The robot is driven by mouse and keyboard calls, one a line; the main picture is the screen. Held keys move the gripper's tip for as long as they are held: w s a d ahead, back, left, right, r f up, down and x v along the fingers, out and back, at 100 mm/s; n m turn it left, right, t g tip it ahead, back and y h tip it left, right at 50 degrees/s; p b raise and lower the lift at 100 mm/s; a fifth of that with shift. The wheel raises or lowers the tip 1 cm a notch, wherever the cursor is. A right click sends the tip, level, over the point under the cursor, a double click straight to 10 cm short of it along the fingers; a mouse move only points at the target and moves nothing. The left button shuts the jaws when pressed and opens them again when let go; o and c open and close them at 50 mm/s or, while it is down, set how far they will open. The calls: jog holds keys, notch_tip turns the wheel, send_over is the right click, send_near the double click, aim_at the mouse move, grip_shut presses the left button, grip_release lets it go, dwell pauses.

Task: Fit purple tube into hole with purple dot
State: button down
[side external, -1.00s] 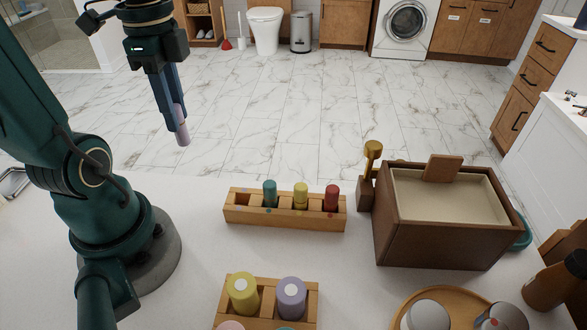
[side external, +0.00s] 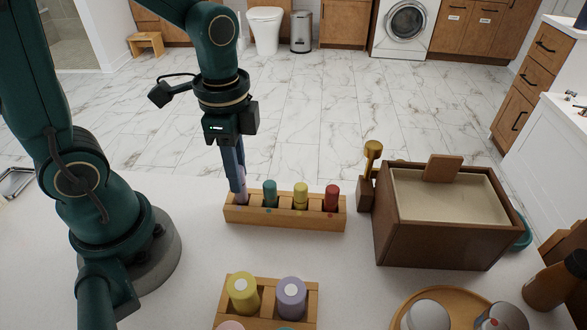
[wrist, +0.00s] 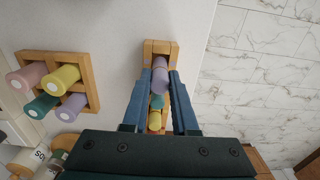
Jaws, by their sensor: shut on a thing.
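My gripper (side external: 239,193) is shut on the purple tube (wrist: 160,76), which is mostly hidden by the fingers in the side view. The tube is roughly upright, with its lower end at the left end slot of the wooden rack (side external: 286,222). I cannot tell how far it is in the slot. The rack's other slots hold a teal tube (side external: 269,194), a yellow tube (side external: 300,195) and a red tube (side external: 332,197). In the wrist view, the bare end of the rack (wrist: 160,47) shows beyond the purple tube.
A second wooden rack (wrist: 93,88) with pink, yellow, teal and purple-topped pieces stands nearer the side camera. A brown box (side external: 445,235) and a gold-topped brown stand (side external: 366,193) are right of the tube rack. The white table between the racks is clear.

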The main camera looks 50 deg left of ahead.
jog(key=shift+f, duration=1.4)
jog(key=shift+f, duration=0.1)
jog(key=c, duration=0.7)
grip_release()
